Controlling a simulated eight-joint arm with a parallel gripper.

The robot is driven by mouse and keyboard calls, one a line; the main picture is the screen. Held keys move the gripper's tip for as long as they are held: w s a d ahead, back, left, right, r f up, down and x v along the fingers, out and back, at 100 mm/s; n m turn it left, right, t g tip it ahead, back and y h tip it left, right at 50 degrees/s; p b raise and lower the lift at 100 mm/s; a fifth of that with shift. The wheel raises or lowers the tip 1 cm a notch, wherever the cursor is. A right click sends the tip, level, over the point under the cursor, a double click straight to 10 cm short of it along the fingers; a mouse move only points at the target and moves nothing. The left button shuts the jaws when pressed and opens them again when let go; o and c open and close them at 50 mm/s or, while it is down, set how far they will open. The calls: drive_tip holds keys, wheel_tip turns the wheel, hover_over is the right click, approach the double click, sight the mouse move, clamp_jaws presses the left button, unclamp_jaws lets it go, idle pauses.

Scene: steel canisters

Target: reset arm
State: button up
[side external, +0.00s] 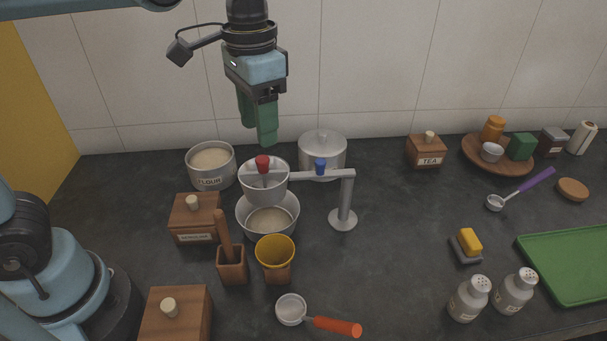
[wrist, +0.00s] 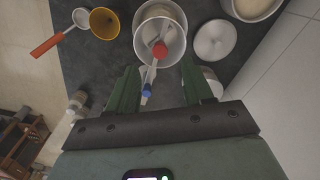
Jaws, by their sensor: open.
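My gripper (side external: 257,122) hangs pointing down above the back of the counter, high over the steel canisters. It also shows in the wrist view (wrist: 162,88), where its two green fingers stand apart with nothing between them. Below it are the open flour canister (side external: 211,167) on the left and a lidded steel canister (side external: 322,154) on the right. A steel hopper (side external: 264,184) with a red knob hangs over a steel bowl (side external: 268,216) holding pale powder. The hopper's stand (side external: 343,205) has a blue knob on its arm.
Wooden boxes (side external: 195,217), a yellow cup (side external: 275,252) and an orange-handled sieve (side external: 292,310) stand in front. A tea box (side external: 427,152), a round wooden tray (side external: 470,157), two shakers (side external: 469,299) and a green board (side external: 580,262) are to the right.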

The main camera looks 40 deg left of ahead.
sight(262, 159)
wheel_tip(262, 159, down, 6)
drive_tip(key=shift+r, duration=0.15)
drive_tip(key=n, duration=1.1)
drive_tip(key=m, duration=1.1)
idle(0.4)
